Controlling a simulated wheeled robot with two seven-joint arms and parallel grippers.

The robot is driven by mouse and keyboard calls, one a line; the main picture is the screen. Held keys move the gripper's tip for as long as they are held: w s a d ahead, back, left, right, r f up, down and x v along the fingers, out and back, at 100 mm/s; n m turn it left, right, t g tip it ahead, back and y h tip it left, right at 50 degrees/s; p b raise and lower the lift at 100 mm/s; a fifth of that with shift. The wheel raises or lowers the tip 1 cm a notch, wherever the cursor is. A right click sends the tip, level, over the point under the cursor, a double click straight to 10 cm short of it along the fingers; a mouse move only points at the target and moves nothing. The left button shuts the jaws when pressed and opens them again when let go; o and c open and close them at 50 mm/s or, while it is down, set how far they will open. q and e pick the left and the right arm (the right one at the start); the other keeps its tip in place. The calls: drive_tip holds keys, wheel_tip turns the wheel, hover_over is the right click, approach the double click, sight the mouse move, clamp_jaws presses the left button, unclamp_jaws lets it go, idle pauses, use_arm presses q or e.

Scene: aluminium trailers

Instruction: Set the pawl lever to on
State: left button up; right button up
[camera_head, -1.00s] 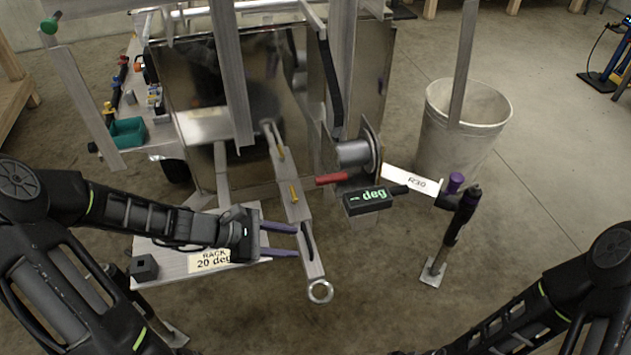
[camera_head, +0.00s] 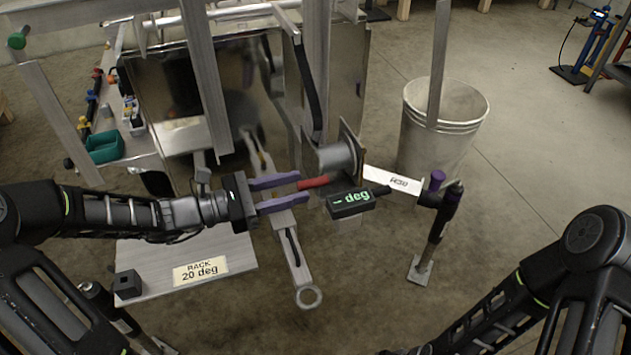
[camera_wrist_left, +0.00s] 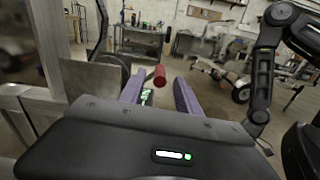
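The lever with a red grip (camera_head: 313,182), which I take to be the pawl lever, sticks out to the left from the grey winch drum (camera_head: 336,156). My left gripper (camera_head: 302,187) is open, its two purple fingers pointing at the red grip. The fingertips are close to the grip's end. In the left wrist view the red grip (camera_wrist_left: 159,76) shows end-on between and beyond the fingers (camera_wrist_left: 157,92), and I see no contact. No on or off mark on the lever is readable. My right arm comes in at the lower right; its fingers are out of view.
A black display reading "- deg" (camera_head: 350,203) sits just below and right of the grip. A long metal bar with a ring end (camera_head: 309,297) hangs below the gripper. A plate labelled "RACK 20 deg" (camera_head: 140,258) lies left. A grey bucket (camera_head: 436,135) stands right.

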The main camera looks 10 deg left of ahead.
sight(324, 182)
use_arm(q)
drive_tip(key=x, duration=0.5)
drive_tip(key=shift+w+d, duration=0.1)
drive_tip(key=shift+d, duration=0.1)
drive_tip(key=shift+f, duration=0.1)
clamp_jaws()
idle(1.1)
